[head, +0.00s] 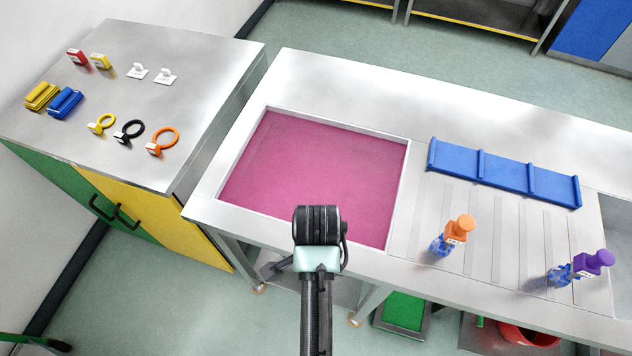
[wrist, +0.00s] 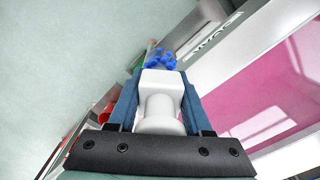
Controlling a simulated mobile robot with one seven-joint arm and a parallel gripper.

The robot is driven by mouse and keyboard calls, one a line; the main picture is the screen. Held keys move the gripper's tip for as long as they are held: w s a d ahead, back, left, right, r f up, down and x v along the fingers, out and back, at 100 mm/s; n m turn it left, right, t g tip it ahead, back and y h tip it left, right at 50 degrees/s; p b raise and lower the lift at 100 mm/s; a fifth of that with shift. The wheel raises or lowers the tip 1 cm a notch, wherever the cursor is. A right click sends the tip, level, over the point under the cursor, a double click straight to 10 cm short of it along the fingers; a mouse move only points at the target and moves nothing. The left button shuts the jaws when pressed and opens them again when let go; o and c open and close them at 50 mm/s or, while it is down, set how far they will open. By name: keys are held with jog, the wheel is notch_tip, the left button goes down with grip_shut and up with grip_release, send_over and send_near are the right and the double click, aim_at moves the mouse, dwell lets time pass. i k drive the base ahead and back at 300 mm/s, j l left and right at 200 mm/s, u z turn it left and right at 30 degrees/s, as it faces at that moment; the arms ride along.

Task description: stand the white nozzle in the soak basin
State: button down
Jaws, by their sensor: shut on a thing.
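The white nozzle (wrist: 162,105) is between the two blue fingers of my gripper (wrist: 162,88) in the wrist view. The gripper is shut on it. A blue part (wrist: 161,59) shows beyond the nozzle's far end. The soak basin (head: 315,165) is a rectangular opening with a pale rim and pink inside, set in the steel counter in the head view. The pink basin also shows at the right of the wrist view (wrist: 265,105), to the side of the nozzle. In the head view my arm is at the basin's front edge and hides the nozzle.
Right of the basin, an orange-topped nozzle (head: 459,229) and a purple-topped nozzle (head: 594,263) stand on the counter. A blue ribbed panel (head: 503,172) lies behind them. The left cabinet top (head: 190,65) holds several small coloured things. The basin looks clear inside.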

aim_at(317, 187)
jog(key=i, duration=1)
